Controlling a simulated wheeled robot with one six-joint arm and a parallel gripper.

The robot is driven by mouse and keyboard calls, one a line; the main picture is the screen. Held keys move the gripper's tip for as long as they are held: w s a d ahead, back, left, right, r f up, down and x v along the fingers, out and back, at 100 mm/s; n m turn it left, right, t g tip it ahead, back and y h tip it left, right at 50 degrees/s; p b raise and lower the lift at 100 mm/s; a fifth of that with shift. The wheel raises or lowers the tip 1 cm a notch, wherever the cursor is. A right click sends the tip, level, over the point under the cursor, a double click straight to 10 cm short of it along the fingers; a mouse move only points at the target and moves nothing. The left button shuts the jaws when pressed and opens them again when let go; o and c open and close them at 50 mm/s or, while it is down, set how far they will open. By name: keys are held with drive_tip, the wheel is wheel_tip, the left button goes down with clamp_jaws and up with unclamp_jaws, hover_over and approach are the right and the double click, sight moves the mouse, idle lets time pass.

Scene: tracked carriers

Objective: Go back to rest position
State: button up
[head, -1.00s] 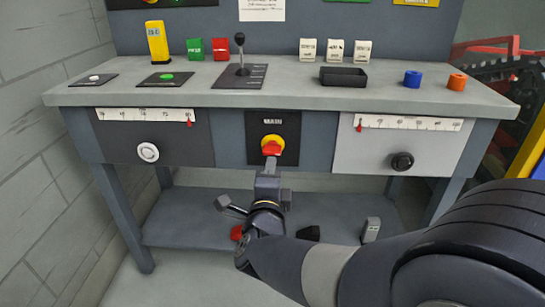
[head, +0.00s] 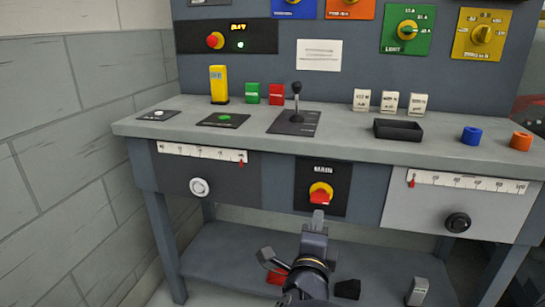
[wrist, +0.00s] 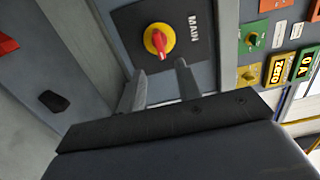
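My gripper (head: 318,222) is in front of the bench, just below the red and yellow MAIN rotary switch (head: 320,193). In the wrist view the two fingers (wrist: 160,85) stand apart with nothing between them. The MAIN switch (wrist: 158,41) shows beyond the fingertips there, with a gap between, its red handle slightly tilted. The head view does not show clearly how far the gripper is from the switch panel.
The bench top (head: 350,140) holds a lever (head: 296,100), a black tray (head: 398,130), blue (head: 471,136) and orange (head: 521,141) rings and several small blocks. Drawers flank the switch. A lower shelf (head: 230,255) lies under the bench, with small objects on it.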

sight(321, 201)
drive_tip(key=b+x, duration=0.2)
drive_tip(key=x, duration=0.7)
drive_tip(key=shift+s, duration=0.1)
drive_tip(key=p+v, duration=0.3)
drive_tip(key=v, duration=0.8)
drive_tip(key=b+x, duration=0.3)
drive_tip(key=x, duration=0.8)
drive_tip(key=shift+d+f, duration=0.1)
drive_tip(key=shift+n, duration=0.9)
drive_tip(key=n, duration=0.3)
drive_tip(key=shift+r+n+p, duration=0.15)
drive_tip(key=shift+n+p, duration=0.1)
drive_tip(key=shift+n, duration=0.8)
drive_tip(key=shift+r+n+p, duration=0.1)
drive_tip(key=shift+n+p, duration=0.15)
drive_tip(key=shift+n, duration=0.8)
